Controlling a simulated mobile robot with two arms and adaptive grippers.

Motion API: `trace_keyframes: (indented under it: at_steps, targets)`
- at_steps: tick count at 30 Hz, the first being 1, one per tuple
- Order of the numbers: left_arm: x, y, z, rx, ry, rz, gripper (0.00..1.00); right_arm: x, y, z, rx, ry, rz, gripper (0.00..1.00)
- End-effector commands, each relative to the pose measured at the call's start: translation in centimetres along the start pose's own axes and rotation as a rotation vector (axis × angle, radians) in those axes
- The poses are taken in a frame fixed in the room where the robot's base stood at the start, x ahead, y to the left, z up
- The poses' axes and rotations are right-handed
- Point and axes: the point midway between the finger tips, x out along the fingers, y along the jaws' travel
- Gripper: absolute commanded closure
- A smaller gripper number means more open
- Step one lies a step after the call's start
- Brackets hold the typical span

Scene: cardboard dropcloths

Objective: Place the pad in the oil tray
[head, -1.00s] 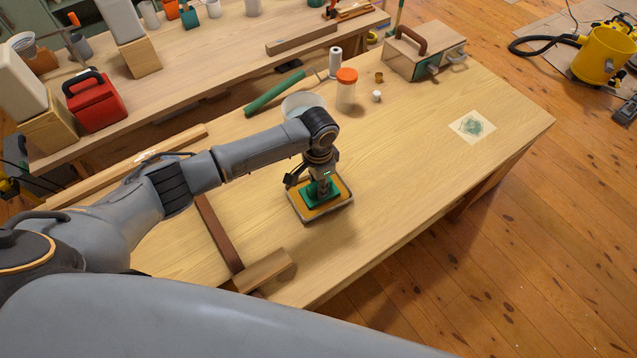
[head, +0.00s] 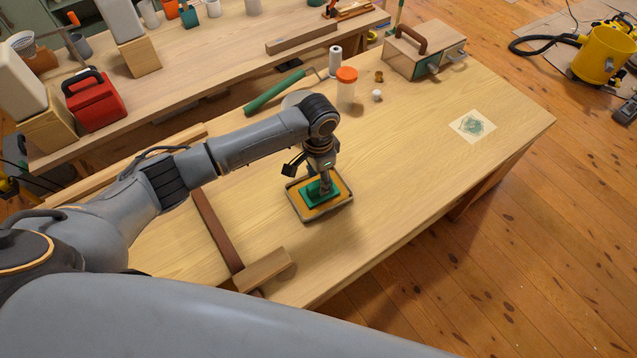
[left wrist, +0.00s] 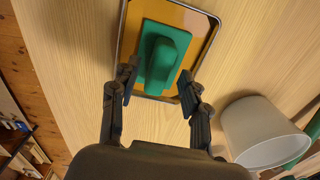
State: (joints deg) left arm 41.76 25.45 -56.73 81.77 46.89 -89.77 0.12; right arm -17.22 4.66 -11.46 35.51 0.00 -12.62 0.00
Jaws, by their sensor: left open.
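The green pad (head: 317,194), a flat block with a raised grip, lies in the oil tray (head: 335,209), a shallow metal-rimmed tray with amber oil on its floor. In the left wrist view the pad (left wrist: 158,62) lies inside the tray's rim (left wrist: 122,32), with oil showing around it. My left gripper (head: 322,183) is just above the pad in the head view. In the left wrist view my left gripper (left wrist: 157,95) is open, its fingers spread on either side of the pad's near end. My right gripper is in neither view.
A white tub (left wrist: 258,130) stands close to the tray in the left wrist view. The bench right of the tray is clear up to a green-stained sheet (head: 473,126).

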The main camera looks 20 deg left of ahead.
Motion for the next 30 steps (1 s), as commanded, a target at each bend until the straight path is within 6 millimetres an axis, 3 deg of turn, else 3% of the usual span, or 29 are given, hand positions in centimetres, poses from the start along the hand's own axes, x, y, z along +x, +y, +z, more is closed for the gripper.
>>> trace_keyframes:
  at_steps: [6,12,18,30]
  targets:
    - [-4.8,-0.1,-0.1,0.0,0.005,-0.001,0.54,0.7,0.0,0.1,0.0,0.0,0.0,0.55]
    - [-7.9,0.0,-0.1,0.0,0.002,0.0,0.54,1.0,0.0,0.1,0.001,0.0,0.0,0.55]
    - [-9.0,0.0,0.0,-0.002,0.0,0.001,0.54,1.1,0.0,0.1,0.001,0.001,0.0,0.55]
    - [-9.0,0.0,0.0,-0.001,0.0,0.001,0.54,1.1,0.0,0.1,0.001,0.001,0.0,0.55]
